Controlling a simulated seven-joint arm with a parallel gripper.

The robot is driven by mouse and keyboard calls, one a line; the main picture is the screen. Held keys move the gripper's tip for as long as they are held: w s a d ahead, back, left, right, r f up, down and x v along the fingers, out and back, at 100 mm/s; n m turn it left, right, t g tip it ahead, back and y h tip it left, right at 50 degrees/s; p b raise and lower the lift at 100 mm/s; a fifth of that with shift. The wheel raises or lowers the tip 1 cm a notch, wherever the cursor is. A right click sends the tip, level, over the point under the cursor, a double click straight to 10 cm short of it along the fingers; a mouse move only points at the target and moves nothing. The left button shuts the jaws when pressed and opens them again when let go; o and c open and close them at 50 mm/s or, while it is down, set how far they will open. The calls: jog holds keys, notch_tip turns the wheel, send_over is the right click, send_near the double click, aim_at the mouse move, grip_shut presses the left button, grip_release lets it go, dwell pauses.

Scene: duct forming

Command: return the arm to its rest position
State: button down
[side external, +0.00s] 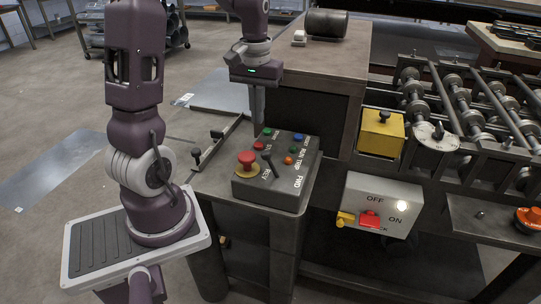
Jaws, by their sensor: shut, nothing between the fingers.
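My gripper (257,103) points down above the back left part of the control box (262,194), close to its back edge. Its fingers are together with nothing between them. I cannot tell whether the fingertips touch anything, as they end near the box's back edge. The control box has a red mushroom button (246,158) on a yellow base, a black lever (268,163) and several small coloured buttons. It sits on a dark stand (282,222).
A grey switch panel (378,208) with a lit lamp, a red switch and a yellow handle is on the machine front. A yellow box (381,133) and a roller machine (465,105) stand at right. A dark cabinet (335,62) is behind. Open floor (60,115) lies left.

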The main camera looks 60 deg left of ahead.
jog(key=s+d+r+m+t, duration=0.4)
jog(key=d+r, duration=0.4)
jog(key=d, duration=0.5)
jog(key=s+d+m+t, duration=0.1)
jog(key=s+d+m, duration=0.4)
jog(key=s, duration=0.3)
jog(key=shift+s+d+r+t, duration=0.25)
jog(key=shift+d+r, duration=0.2)
jog(key=shift+d, duration=0.45)
jog(key=shift+w, duration=0.1)
